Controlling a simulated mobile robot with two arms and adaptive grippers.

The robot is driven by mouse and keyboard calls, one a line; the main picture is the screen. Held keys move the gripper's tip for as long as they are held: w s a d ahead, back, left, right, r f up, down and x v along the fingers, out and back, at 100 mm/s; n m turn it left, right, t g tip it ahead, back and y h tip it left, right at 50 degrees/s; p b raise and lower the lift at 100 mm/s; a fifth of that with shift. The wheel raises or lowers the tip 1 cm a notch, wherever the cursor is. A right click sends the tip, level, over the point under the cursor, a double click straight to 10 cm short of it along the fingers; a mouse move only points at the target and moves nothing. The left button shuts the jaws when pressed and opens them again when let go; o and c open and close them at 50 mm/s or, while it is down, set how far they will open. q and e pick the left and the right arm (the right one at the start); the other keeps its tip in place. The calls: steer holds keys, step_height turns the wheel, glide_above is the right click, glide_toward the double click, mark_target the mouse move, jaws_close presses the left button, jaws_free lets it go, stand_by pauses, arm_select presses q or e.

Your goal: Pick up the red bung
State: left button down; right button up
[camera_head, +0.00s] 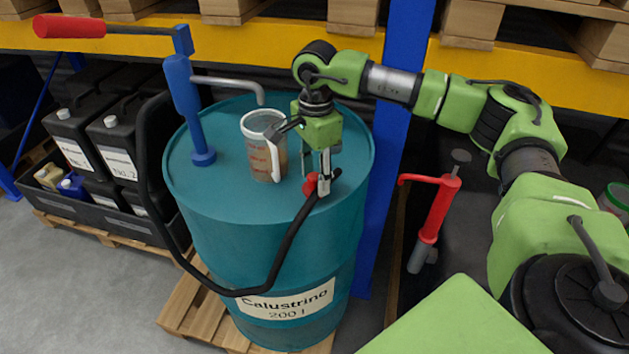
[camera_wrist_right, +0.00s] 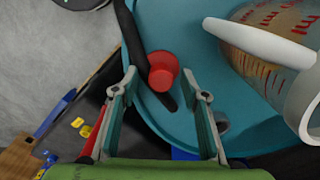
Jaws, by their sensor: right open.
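The red bung (camera_head: 310,184) is on top of the teal drum (camera_head: 215,195), near its front right edge. In the right wrist view the red bung (camera_wrist_right: 163,70) shows just beyond and between the fingertips, beside the black hose (camera_wrist_right: 135,45). My right gripper (camera_head: 324,186) points down over the drum top, close to the bung. I cannot tell from these views whether a finger touches the bung. My left gripper is not in view.
A measuring jug (camera_head: 262,158) with brownish liquid stands close beside the gripper. A blue hand pump (camera_head: 190,110) with a red handle rises from the drum, and its black hose (camera_head: 285,250) loops across the front. A red pump (camera_head: 435,215) stands right; a blue post (camera_head: 395,130) rises behind.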

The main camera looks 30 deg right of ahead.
steer(key=shift+w+f, duration=0.1)
steer(key=shift+f, duration=0.4)
jaws_close()
